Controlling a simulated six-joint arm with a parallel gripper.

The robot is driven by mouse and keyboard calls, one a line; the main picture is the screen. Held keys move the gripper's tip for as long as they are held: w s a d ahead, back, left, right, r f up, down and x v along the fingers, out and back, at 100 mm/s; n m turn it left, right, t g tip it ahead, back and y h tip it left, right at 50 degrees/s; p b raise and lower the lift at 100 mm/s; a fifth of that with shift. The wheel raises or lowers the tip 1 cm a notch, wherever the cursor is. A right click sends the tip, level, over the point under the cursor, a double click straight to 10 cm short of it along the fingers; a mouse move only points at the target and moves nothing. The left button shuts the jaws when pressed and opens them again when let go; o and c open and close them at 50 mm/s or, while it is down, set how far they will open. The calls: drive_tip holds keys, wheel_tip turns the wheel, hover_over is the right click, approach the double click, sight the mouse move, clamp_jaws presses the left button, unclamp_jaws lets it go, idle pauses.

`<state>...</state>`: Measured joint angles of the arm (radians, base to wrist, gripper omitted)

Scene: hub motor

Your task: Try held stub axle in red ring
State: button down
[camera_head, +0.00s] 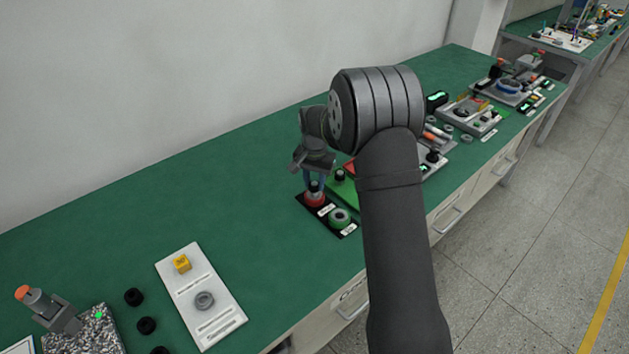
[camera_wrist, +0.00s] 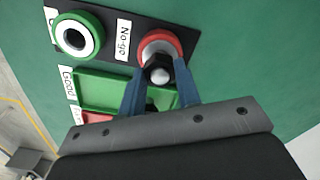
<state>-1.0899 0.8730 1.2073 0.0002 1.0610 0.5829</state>
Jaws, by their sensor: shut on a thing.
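The red ring (camera_head: 315,199) sits on a black plate beside the "No-go" label. In the wrist view the red ring (camera_wrist: 160,46) has a pale inner rim. My gripper (camera_head: 314,183) points down over it, its blue fingers (camera_wrist: 160,80) shut on the stub axle. The stub axle (camera_wrist: 158,71) shows a dark nut-like part and a pale round end. It overlaps the near side of the red ring in the wrist view. I cannot tell whether its lower end is inside the bore. The green ring (camera_wrist: 77,36) sits on the same plate, empty.
A green tray labelled "Good" (camera_wrist: 105,90) and a red area (camera_wrist: 93,117) lie close to the plate. A dark part stands in the green tray (camera_head: 340,174). A white board (camera_head: 203,300) lies to the left. The green bench behind is clear.

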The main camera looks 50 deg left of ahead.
drive_tip(key=shift+r, duration=0.7)
drive_tip(key=shift+r, duration=0.15)
drive_tip(key=shift+r, duration=1.85)
